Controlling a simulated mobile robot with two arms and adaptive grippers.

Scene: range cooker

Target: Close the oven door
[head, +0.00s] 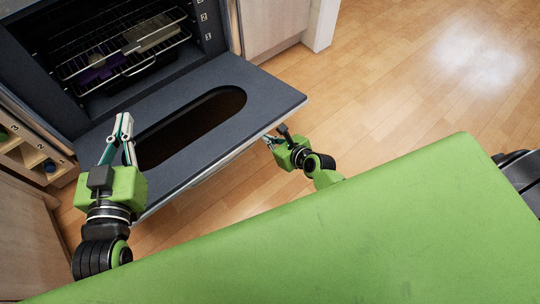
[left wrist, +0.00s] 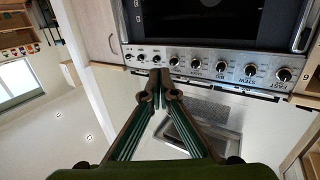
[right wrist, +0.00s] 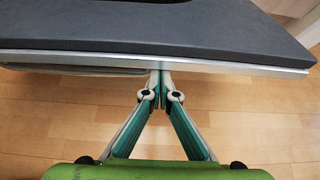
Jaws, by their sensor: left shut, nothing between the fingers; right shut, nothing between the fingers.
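The dark grey oven door (head: 235,105) is open, lowered out from the oven cavity (head: 120,60), with a long dark window in it. My left gripper (head: 124,116) is shut and empty, over the door's left part in the head view; its tips also show in the left wrist view (left wrist: 158,76), in front of the cooker's knob panel (left wrist: 215,66). My right gripper (head: 270,139) is shut and empty at the door's outer edge, near its right corner. In the right wrist view its fingertips (right wrist: 160,76) are at the door's silvery edge (right wrist: 220,63); I cannot tell whether they touch.
Wire racks (head: 130,48) with a purple item and a pale item are inside the oven. Wooden cabinets (head: 265,25) flank the cooker. The wooden floor (head: 400,90) right of the door is clear.

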